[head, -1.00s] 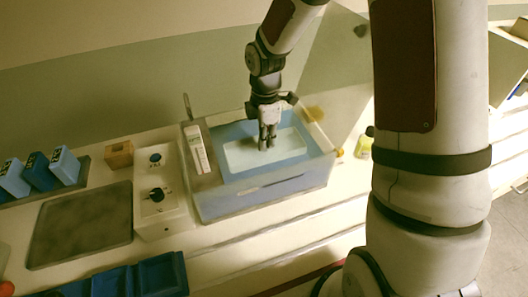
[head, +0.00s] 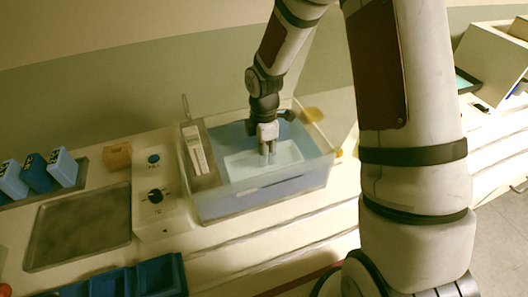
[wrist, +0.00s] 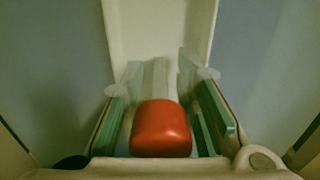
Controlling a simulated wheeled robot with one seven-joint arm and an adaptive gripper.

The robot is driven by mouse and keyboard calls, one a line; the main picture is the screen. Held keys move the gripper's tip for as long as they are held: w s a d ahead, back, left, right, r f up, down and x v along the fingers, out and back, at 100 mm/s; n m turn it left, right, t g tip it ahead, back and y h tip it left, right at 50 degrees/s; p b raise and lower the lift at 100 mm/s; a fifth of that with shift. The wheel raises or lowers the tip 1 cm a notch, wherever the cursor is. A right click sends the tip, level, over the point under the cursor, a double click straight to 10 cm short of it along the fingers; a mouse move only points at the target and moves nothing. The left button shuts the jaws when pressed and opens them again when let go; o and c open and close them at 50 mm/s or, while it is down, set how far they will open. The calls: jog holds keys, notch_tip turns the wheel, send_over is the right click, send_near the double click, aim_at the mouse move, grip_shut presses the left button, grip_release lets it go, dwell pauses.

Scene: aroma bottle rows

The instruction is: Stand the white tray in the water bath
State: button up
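The white tray (head: 285,155) lies inside the water bath (head: 260,185), a clear-walled tank with blue water. I cannot tell whether it touches the bottom. In the wrist view the tray (wrist: 160,30) is a pale strip above a narrow white handle (wrist: 162,80) that ends in a red tip (wrist: 161,128). My gripper (head: 268,152) points down over the tray, inside the bath's rim. In the wrist view its two teal-padded fingers (wrist: 163,85) stand on either side of the handle, with gaps visible beside it, so it looks open around it.
A control box (head: 155,195) with blue and black knobs stands left of the bath. Further left are a dark flat tray (head: 80,228), a small wooden block (head: 117,156) and blue bottles (head: 40,172). A blue rack (head: 160,275) lies in front.

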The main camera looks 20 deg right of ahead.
notch_tip(320, 180, up, 12)
jog(key=shift+r, duration=0.4)
jog(key=s+r+m+t+h, duration=0.1)
jog(key=s+r+m+t, duration=0.1)
jog(key=s+r+m, duration=0.85)
jog(key=s+r+m+t, duration=0.1)
jog(key=s+r+m, duration=0.1)
jog(key=s, duration=0.5)
jog(key=s+r+m+t+y, duration=0.1)
jog(key=s+r+m, duration=0.2)
jog(key=s+m, duration=0.2)
jog(key=s, duration=0.2)
jog(key=shift+s+d, duration=0.15)
jog(key=shift+s, duration=0.2)
jog(key=shift+d+r+m, duration=0.1)
jog(key=shift+r+m, duration=0.05)
jog(key=shift+m, duration=0.1)
